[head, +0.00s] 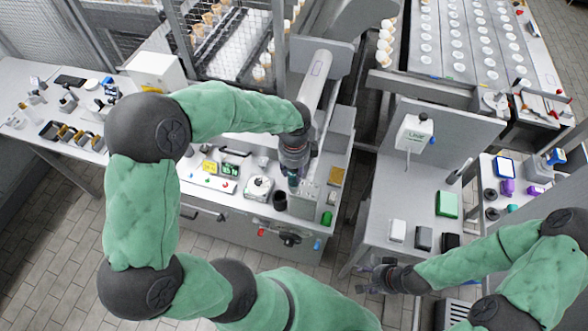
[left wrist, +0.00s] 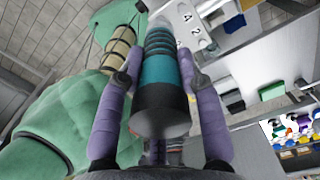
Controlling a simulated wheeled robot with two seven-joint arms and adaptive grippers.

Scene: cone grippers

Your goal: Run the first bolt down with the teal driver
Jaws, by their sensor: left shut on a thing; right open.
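My left gripper (head: 293,172) is over the right end of the middle bench in the head view. The driver's far tip is hidden. A white plate with printed numerals (left wrist: 190,22) lies beyond the driver. I cannot make out the first bolt in either view. My right gripper (head: 377,278) is open and empty near the front edge of the right bench.
On the middle bench are a dark cup (head: 280,200), a white round-topped device (head: 258,187) and a green box (head: 228,171). A green block (head: 447,204) and small boxes (head: 398,230) stand on the right bench. A gap separates the benches.

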